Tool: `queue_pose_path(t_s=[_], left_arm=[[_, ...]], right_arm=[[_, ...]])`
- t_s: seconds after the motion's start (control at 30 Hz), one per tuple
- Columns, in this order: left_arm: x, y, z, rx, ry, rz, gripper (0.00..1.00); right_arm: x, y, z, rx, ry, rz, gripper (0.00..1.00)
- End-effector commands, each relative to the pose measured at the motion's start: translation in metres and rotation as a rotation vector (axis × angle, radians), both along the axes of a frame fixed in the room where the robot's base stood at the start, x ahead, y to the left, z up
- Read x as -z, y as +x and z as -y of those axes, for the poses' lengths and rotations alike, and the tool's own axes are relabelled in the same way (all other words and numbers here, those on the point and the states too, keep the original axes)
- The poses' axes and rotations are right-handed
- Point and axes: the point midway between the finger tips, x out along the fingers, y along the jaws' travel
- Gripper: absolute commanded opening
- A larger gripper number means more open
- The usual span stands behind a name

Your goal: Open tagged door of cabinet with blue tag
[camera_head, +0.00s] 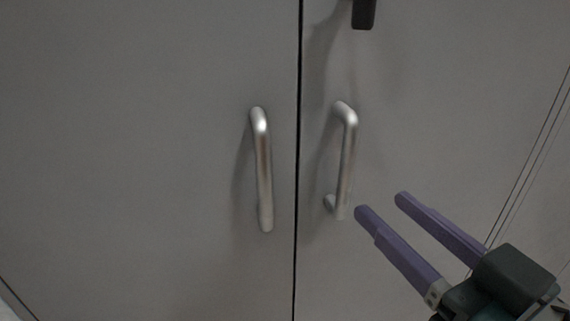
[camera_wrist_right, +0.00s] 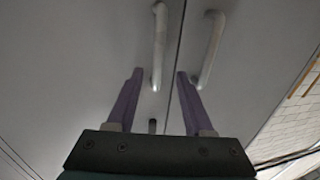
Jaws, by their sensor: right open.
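Two grey cabinet doors meet at a dark vertical seam: a left door (camera_head: 130,160) and a right door (camera_head: 430,110). Each has a silver bar handle near the seam, the left handle (camera_head: 262,170) and the right handle (camera_head: 347,160). No blue tag is visible. My right gripper (camera_head: 381,203) is open and empty, with purple fingers just right of the right handle's lower end. In the right wrist view, one handle (camera_wrist_right: 159,40) shows between the finger lines of the gripper (camera_wrist_right: 158,75); contact cannot be told. My left gripper is out of view.
A small dark block (camera_head: 363,14) shows at the top, above the right handle; what it is cannot be told. A pale tiled or brick surface (camera_wrist_right: 295,110) lies at the right of the right wrist view. The front of the left door is clear.

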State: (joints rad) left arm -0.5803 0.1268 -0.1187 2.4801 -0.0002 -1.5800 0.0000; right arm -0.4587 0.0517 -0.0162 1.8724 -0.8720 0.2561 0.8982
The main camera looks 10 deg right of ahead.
Motion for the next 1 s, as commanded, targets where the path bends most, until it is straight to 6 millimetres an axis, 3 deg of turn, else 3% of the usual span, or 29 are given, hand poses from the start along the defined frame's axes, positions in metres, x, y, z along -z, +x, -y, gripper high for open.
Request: queue_pose_path(t_s=[0.5,0.93,1.0], left_arm=[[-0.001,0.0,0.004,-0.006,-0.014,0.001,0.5],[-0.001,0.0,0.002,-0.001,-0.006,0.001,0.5],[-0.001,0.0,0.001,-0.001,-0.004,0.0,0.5]], right_arm=[[-0.002,0.081,-0.019,0.001,-0.001,0.001,0.52],[-0.002,0.092,-0.021,0.002,0.0,-0.001,0.52],[-0.002,0.092,-0.021,0.002,0.0,-0.001,0.44]])
